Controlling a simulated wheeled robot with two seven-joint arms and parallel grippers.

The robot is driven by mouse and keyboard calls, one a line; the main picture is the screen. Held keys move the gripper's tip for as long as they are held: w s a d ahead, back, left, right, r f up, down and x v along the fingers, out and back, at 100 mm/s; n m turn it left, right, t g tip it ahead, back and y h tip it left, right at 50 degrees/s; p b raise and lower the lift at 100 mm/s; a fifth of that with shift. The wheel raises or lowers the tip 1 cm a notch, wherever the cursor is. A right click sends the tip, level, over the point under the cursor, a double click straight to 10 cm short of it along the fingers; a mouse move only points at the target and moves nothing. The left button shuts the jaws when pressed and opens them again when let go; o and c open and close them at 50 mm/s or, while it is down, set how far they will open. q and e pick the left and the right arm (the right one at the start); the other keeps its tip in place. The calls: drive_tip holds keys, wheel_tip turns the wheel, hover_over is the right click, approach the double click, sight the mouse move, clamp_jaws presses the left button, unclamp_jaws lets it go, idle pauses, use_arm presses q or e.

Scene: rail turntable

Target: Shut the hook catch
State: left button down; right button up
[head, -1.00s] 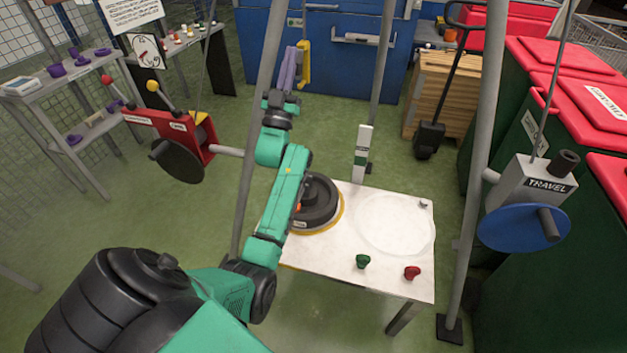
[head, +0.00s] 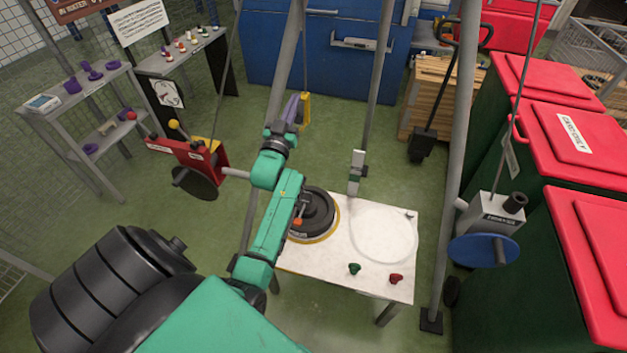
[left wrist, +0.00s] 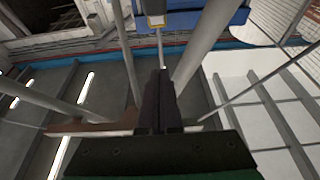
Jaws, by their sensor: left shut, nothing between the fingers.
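I cannot make out the hook catch for certain in either view. A small grey metal piece (head: 409,215) sits at the far right corner of the white table (head: 335,262), too small to identify. My left gripper (head: 281,128) is at the far end of the raised green arm, in front of the blue cabinet and left of the table's back edge. In the left wrist view its dark fingers (left wrist: 160,85) are together with nothing between them, among grey poles. My right gripper is not in view.
A black turntable (head: 318,212) stands on the table beside green (head: 355,269) and red (head: 396,279) knobs. Grey poles (head: 452,170) frame it. A red lever box (head: 195,160) hangs left and a blue-wheeled crank box (head: 484,250) right. Red-lidded bins (head: 560,130) line the right side.

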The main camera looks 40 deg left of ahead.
use_arm(q)
drive_tip(key=s+d+b, duration=0.3)
drive_tip(key=s+b, duration=0.4)
drive_tip(key=s, duration=0.2)
drive_tip(key=d+f+m+g+h, duration=0.1)
drive_tip(key=d+f+g, duration=0.1)
drive_tip(key=f, duration=0.9)
drive_tip(key=d+f+g+h, duration=0.2)
drive_tip(key=d+f+g, duration=0.1)
drive_tip(key=f, duration=0.9)
drive_tip(key=d+f+m+g+h, duration=0.1)
drive_tip(key=d+f, duration=0.3)
drive_tip(key=f, duration=0.7)
drive_tip(key=shift+w+d+f+m+g+h+b, duration=0.15)
drive_tip(key=shift+w+f+m+g+h+b, duration=0.2)
drive_tip(key=shift+g+h, duration=0.4)
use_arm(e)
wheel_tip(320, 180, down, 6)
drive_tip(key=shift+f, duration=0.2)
